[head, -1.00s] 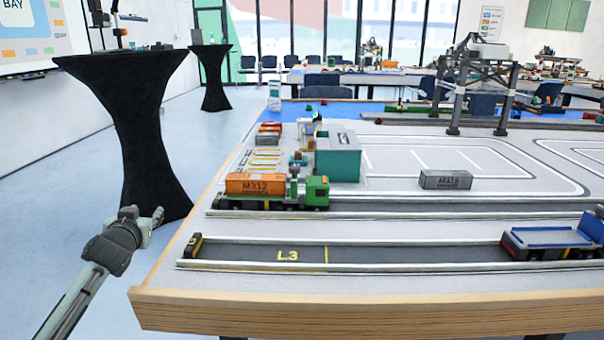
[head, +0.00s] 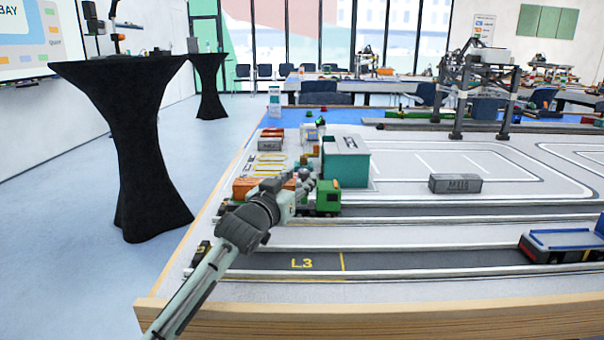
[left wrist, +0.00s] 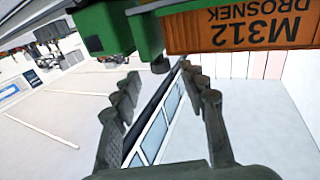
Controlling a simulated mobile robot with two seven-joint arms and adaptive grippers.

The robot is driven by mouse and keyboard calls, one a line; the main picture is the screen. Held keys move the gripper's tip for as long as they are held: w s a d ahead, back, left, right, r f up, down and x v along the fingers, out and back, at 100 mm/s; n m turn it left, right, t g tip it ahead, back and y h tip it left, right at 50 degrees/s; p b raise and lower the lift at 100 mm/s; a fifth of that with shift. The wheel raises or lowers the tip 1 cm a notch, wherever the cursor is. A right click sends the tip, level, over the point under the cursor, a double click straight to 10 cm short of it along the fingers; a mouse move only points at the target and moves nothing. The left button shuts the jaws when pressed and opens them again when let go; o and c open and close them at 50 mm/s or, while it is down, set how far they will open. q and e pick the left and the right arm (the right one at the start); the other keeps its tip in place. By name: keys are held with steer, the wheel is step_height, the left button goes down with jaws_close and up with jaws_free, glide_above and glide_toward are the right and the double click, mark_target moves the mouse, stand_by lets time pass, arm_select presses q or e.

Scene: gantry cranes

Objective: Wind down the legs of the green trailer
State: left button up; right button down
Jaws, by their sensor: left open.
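The trailer's legs cannot be made out. My right gripper is out of view.
A teal box building (head: 346,165) stands just behind the vehicle. A grey container (head: 455,183) lies to the right, and a blue truck (head: 570,243) is at the right edge. A gantry crane (head: 478,90) stands at the back right. Lane L3 is largely clear.

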mark_target(302, 175)
arm_select(q)
steer(key=shift+x, duration=2.2)
steer(key=shift+c, duration=0.5)
steer(key=shift+a, duration=0.1)
jaws_close()
